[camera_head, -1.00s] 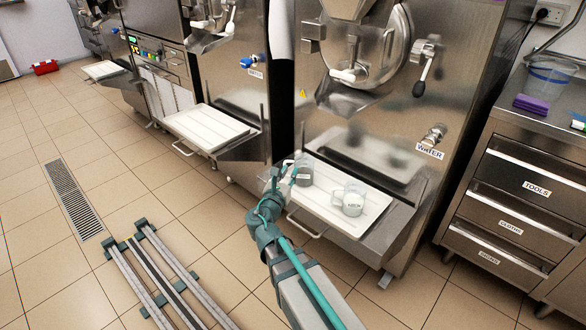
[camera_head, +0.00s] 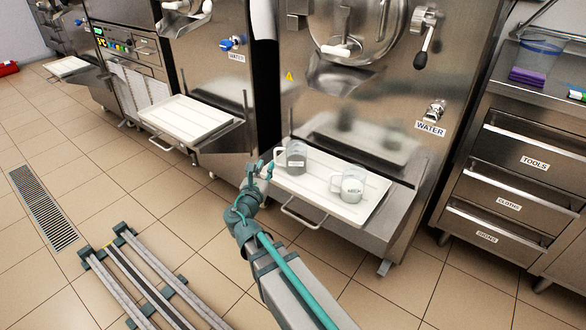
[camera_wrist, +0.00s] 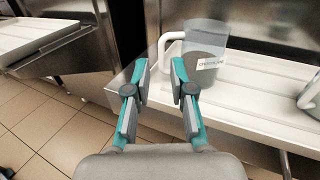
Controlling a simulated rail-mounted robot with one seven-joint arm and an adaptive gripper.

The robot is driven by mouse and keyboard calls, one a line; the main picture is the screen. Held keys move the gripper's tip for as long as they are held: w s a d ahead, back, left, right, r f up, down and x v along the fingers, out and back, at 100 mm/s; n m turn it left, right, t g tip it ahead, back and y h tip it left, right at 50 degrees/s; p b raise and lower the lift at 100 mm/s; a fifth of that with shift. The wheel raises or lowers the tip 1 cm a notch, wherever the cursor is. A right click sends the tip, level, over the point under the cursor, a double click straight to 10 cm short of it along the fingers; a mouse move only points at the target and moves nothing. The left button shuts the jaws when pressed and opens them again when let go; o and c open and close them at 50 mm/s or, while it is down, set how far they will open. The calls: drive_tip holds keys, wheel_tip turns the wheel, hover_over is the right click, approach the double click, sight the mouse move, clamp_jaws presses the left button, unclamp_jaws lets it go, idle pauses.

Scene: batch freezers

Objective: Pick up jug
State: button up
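Two clear jugs with white handles and labels stand upright on a white tray (camera_head: 325,203) below the near machine. The left jug (camera_head: 296,156) holds something grey and shows in the wrist view (camera_wrist: 205,48), with its handle (camera_wrist: 168,45) pointing left. The right jug (camera_head: 353,184) is partly visible at the wrist view's right edge (camera_wrist: 312,92). My gripper (camera_head: 260,172) is at the tray's left end, left of the left jug. In the wrist view my gripper (camera_wrist: 160,72) is open and empty, its fingers apart, with the handle just beyond the fingertips. Contact is not visible.
The machine's steel front (camera_head: 335,110) rises behind the tray. A metal bar handle (camera_head: 303,217) sticks out below the tray's front. A second white tray (camera_head: 190,119) is to the left. A steel drawer cabinet (camera_head: 520,180) stands right. Floor in front is mostly clear.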

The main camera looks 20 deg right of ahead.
sight(275, 157)
drive_tip(key=w+d+f+b, duration=0.1)
drive_tip(key=w+f+b, duration=0.1)
drive_tip(key=w, duration=0.1)
drive_tip(key=w+d+f+b, duration=0.1)
drive_tip(key=w, duration=0.1)
drive_tip(key=shift+d+f, duration=0.3)
drive_tip(key=shift+r+b+x, duration=0.2)
drive_tip(key=shift+b+x, duration=0.95)
drive_tip(key=shift+x, duration=1.5)
drive_tip(key=shift+s+d, duration=0.15)
clamp_jaws()
drive_tip(key=shift+r, duration=0.1)
